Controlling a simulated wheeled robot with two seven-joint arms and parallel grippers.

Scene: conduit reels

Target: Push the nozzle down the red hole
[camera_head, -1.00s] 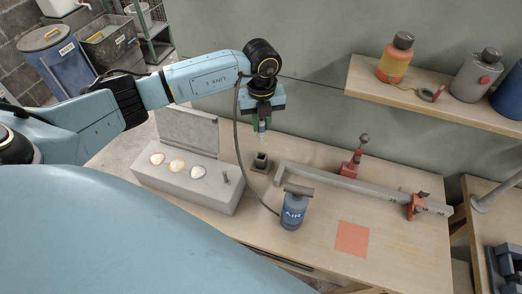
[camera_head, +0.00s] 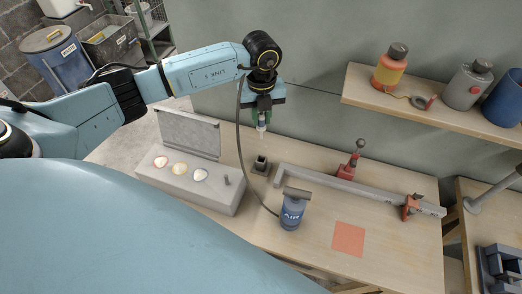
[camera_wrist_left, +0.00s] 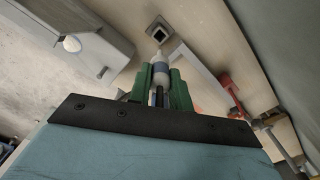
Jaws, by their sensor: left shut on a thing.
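My left gripper (camera_head: 262,118) is shut on the nozzle (camera_head: 261,127), a pale piece with a blue band that points down. The nozzle also shows between the green fingers in the left wrist view (camera_wrist_left: 159,70). It hangs in the air above a small dark square holder (camera_head: 260,166), clear of it. The red hole (camera_head: 160,162) is the leftmost of three pale, ringed holes on top of a grey box (camera_head: 190,192), to the left of the nozzle. A yellow-ringed hole (camera_head: 180,168) is in the middle. My right gripper is not in view.
A grey rail (camera_head: 345,186) with red clamps lies right.

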